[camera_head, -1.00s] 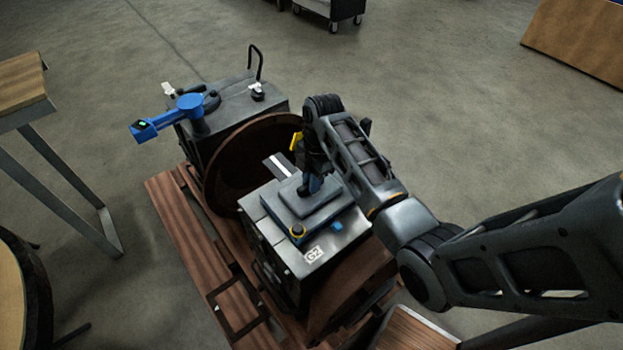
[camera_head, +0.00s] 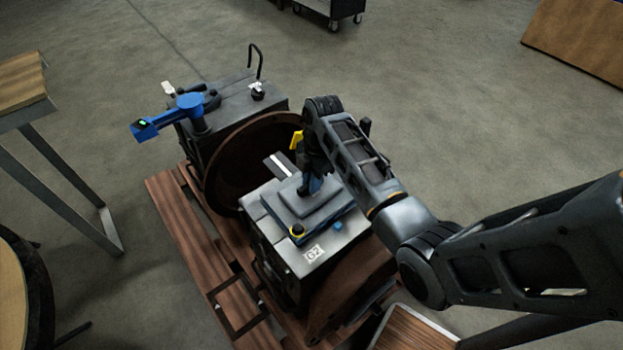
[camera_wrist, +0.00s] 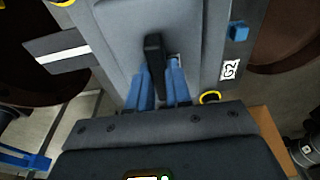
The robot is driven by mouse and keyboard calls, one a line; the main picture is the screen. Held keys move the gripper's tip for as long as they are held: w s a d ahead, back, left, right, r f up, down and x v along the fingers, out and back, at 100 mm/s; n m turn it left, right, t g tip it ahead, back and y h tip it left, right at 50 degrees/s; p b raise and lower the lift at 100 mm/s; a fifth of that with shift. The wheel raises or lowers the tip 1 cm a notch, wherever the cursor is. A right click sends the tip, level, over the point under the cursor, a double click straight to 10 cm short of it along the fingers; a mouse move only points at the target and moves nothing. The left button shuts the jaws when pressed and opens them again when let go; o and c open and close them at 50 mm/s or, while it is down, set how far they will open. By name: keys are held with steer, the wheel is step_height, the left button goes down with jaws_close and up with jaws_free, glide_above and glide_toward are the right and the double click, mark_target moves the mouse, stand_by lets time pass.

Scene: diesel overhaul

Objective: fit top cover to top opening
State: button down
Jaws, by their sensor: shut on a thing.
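The top cover (camera_head: 319,207) is a grey raised plate, and it lies over the top of the grey box marked G2 (camera_head: 314,252). The top opening is hidden beneath it. A blue edge shows under the cover along its front side. My gripper (camera_head: 309,181) stands above the cover. In the wrist view my gripper (camera_wrist: 160,85) has its blue fingers shut on the dark upright handle (camera_wrist: 154,52) of the cover (camera_wrist: 120,35). I cannot tell whether the cover touches the box all round.
A yellow ring (camera_head: 297,229) and a small blue block (camera_head: 337,226) are on the box top near the cover. A second grey unit with a blue arm-like tool (camera_head: 190,108) stands behind left. Brown round flanges (camera_head: 240,160) and a wooden pallet (camera_head: 178,215) surround the box.

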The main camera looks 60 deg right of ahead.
steer(key=shift+f+b, duration=0.35)
steer(key=shift+f, duration=0.3)
stand_by(0.7)
steer(key=c, duration=1)
jaws_free()
steer(key=shift+o, duration=0.2)
steer(key=shift+s+d+r, duration=0.1)
steer(key=shift+d+r, duration=0.1)
steer(key=shift+r, duration=1.1)
steer(key=shift+d+r, duration=0.15)
steer(key=shift+r, duration=1.1)
steer(key=shift+s+d+r, duration=0.1)
steer(key=shift+d+r, duration=0.1)
steer(key=shift+r, duration=1.1)
